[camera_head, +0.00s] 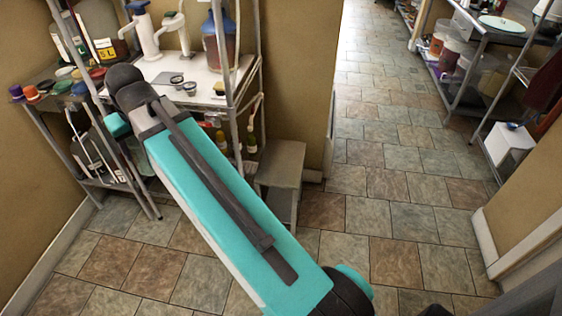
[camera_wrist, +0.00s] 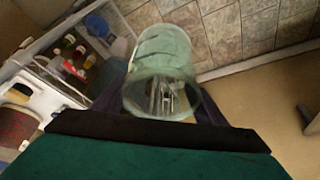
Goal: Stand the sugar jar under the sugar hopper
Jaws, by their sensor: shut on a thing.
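My gripper (camera_wrist: 158,95) is shut on a clear, greenish glass jar (camera_wrist: 163,55) in the wrist view. Dark fingers lie on both sides of the jar. Its round mouth faces the wrist camera, and the inside looks empty, with bright streaks seen through the glass. I take it to be the sugar jar; no label shows. The jar appears held in the air above the tiled floor, beside the shelving. I cannot identify the sugar hopper in either view.
A shelving unit with a white worktop (camera_head: 205,95) stands at the left, holding white pump dispensers (camera_head: 146,32), small tins (camera_head: 177,80) and a reddish container (camera_head: 217,42). A grey stool (camera_head: 280,160) stands beside it. Tiled floor (camera_head: 385,185) is clear towards the right-hand shelves.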

